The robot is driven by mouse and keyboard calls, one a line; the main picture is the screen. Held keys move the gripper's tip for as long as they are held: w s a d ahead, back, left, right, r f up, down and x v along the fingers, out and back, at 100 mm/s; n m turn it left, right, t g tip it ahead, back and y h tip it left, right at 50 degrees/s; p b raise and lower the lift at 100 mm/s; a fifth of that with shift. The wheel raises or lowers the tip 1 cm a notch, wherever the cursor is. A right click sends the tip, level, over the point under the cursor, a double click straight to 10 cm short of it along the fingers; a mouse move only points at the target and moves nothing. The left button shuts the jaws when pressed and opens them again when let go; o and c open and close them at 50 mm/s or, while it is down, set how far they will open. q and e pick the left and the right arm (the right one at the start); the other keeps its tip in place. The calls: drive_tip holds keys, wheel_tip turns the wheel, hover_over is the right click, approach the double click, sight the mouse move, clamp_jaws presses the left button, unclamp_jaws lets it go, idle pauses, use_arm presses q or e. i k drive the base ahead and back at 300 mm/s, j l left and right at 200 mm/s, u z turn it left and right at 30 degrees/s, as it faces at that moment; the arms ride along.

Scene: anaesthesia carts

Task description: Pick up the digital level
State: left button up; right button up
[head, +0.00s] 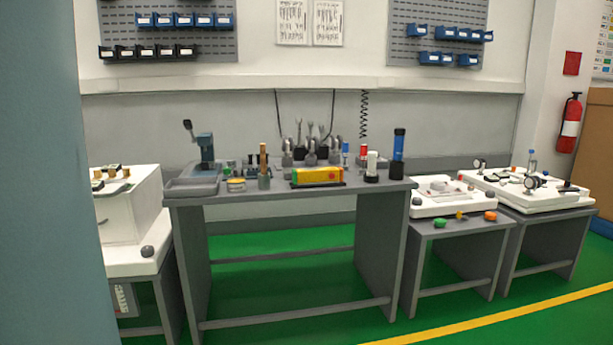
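A yellow box-shaped tool with a red end and a green end (317,175), which looks like the digital level, lies lengthwise near the front edge of the grey workbench (290,197). A thin dark base shows under it. It is too small to read any display. Neither of my grippers is in view, and nothing touches the yellow tool.
Left of the tool stand a brown-topped cylinder (264,170), a small round tin (236,185), a grey tray (192,187) and a dark press (206,150). Right are a white-topped cylinder (372,165) and a blue-black cylinder (398,155). Green floor in front is clear.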

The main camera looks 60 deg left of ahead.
sight(310, 175)
drive_tip(key=u, duration=1.9)
drive_tip(key=i+u, duration=0.15)
drive_tip(key=u, duration=0.2)
drive_tip(key=i+l+u, duration=0.1)
drive_tip(key=u, duration=0.25)
drive_tip(key=i+l+u, duration=0.15)
drive_tip(key=u, duration=0.2)
drive_tip(key=k+l, duration=0.05)
